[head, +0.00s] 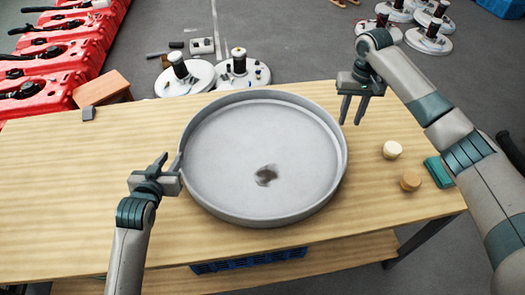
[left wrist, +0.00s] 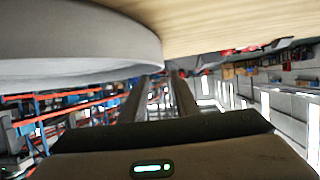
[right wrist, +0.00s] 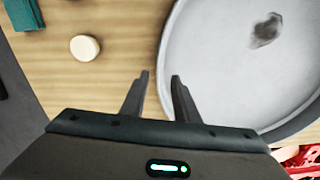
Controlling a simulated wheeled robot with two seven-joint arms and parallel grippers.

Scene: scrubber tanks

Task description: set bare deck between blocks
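The round grey deck (head: 225,150), a shallow pan with a raised rim, lies on the wooden table; a dark patch (head: 266,175) marks its floor. My left gripper (head: 179,162) is at the deck's left rim. Its fingers (left wrist: 167,75) are close together beside the rim in the left wrist view; whether they clamp it is unclear. My right gripper (head: 352,120) is open and empty above the table, just off the deck's right rim. A teal block (head: 438,172) lies at the table's right.
A cream round piece (head: 392,150) and a tan one (head: 410,181) stand right of the deck on the table (head: 90,170). The table's left part is mostly clear. Red machines (head: 60,50) and white round units (head: 240,72) stand behind it. A blue crate (head: 250,260) is underneath.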

